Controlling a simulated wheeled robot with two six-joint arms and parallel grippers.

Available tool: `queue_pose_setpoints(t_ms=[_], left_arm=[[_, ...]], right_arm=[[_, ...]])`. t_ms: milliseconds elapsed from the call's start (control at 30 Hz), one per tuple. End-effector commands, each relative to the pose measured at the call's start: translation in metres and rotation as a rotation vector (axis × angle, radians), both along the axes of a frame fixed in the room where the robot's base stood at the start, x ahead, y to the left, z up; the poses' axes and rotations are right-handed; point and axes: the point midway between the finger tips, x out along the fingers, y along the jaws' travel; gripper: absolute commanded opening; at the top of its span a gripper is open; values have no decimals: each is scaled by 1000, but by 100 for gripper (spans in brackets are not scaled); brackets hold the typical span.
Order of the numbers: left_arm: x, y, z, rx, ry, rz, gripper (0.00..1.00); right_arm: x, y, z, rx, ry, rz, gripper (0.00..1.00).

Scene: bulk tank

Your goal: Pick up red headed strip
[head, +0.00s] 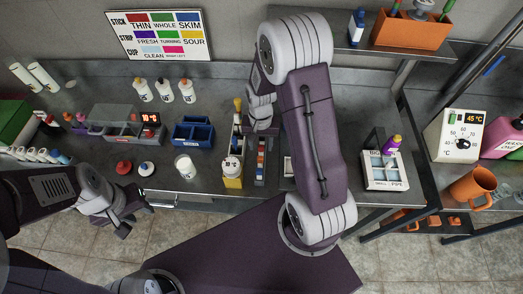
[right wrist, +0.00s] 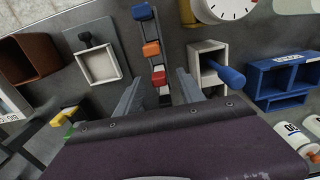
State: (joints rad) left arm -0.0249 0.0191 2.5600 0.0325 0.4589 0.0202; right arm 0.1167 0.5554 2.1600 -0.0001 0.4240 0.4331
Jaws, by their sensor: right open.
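A narrow grey rack (right wrist: 164,88) holds a row of strips with coloured heads. In the right wrist view a red head (right wrist: 158,77) sits in the row, with an orange head (right wrist: 151,48) and a blue head (right wrist: 143,12) further up the picture. My right gripper (right wrist: 160,77) is open, with one finger on each side of the row, and nothing is held. In the head view the rack (head: 261,168) stands on the counter near my right gripper (head: 262,125), which partly hides its far end. My left gripper (head: 135,215) is open and empty at the counter's front edge.
A yellow box with a round dial (head: 232,172) stands just left of the rack. Blue bins (head: 193,133) and a white cup (head: 185,166) are further left.

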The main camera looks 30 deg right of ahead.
Motion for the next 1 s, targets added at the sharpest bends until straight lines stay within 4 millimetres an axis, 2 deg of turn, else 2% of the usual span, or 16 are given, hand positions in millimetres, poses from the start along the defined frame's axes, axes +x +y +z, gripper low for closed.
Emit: queue_pose_setpoints(t_ms=[200, 467, 500, 600, 667, 1000], left_arm=[[0, 0, 7, 0, 0, 0, 36], [0, 0, 7, 0, 0, 0, 36], [0, 0, 7, 0, 0, 0, 36], [0, 0, 7, 0, 0, 0, 36], [0, 0, 7, 0, 0, 0, 36], [0, 0, 7, 0, 0, 0, 36]], right_arm=[[-2, -3, -38, 1, 7, -1, 45], [-1, -3, -44, 0, 1, 0, 45], [-1, -2, -44, 0, 1, 0, 43], [-1, -2, -44, 0, 1, 0, 15], [-1, -2, -44, 0, 1, 0, 0], [0, -3, -41, -1, 1, 0, 0]])
